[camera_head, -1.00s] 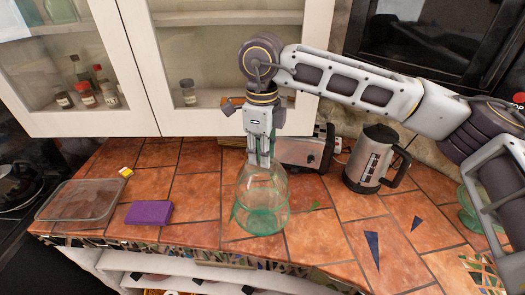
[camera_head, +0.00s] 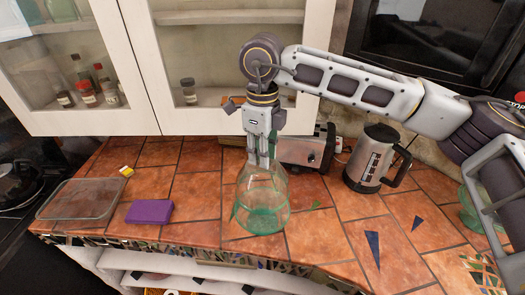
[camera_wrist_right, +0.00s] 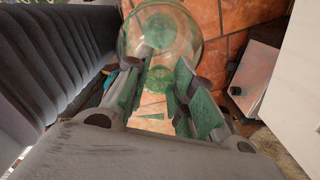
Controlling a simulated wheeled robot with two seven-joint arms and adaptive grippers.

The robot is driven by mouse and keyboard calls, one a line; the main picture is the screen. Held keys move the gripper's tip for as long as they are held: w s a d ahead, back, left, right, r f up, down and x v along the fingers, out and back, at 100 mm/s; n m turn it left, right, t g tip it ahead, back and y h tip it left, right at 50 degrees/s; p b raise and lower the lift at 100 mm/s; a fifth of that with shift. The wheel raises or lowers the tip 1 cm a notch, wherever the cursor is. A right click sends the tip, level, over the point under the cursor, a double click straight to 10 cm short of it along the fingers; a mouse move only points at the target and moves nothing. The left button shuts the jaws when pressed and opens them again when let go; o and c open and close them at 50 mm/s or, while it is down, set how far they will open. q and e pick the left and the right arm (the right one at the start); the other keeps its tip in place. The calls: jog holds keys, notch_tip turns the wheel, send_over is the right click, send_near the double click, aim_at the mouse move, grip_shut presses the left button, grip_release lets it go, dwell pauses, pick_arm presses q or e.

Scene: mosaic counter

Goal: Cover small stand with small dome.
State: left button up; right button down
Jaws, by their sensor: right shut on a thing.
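The small dome (camera_head: 262,177) is clear, green-tinted glass, upright near the counter's front edge. My right gripper (camera_head: 263,160) points down and is shut at the top of the dome. The green glass small stand (camera_head: 262,221) shows through the dome's lower part; I cannot tell whether the rim rests on it. In the right wrist view, the dome's round glass (camera_wrist_right: 160,30) lies beyond the fingers of my right gripper (camera_wrist_right: 160,95). My left gripper is not in view.
A toaster (camera_head: 308,150) stands close behind the dome, with a metal kettle (camera_head: 370,158) to its right. A purple block (camera_head: 149,212) and a clear tray (camera_head: 75,200) lie left. Another green glass piece (camera_head: 470,205) is partly hidden behind my right arm.

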jog(key=shift+f+b, duration=0.7)
jog(key=shift+f, duration=1.45)
jog(key=shift+f+b, duration=0.5)
jog(key=shift+b, duration=0.05)
jog(key=shift+f+b, duration=0.7)
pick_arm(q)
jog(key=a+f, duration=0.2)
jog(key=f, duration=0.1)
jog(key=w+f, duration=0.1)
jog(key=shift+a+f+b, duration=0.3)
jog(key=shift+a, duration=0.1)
pick_arm(e)
jog(key=shift+f, duration=0.25)
pick_arm(q)
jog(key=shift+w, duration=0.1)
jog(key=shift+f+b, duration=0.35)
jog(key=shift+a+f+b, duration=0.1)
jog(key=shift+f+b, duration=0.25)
jog(key=shift+b, duration=0.05)
pick_arm(e)
jog(key=shift+f, duration=0.45)
jog(key=c, duration=1.1)
grip_release()
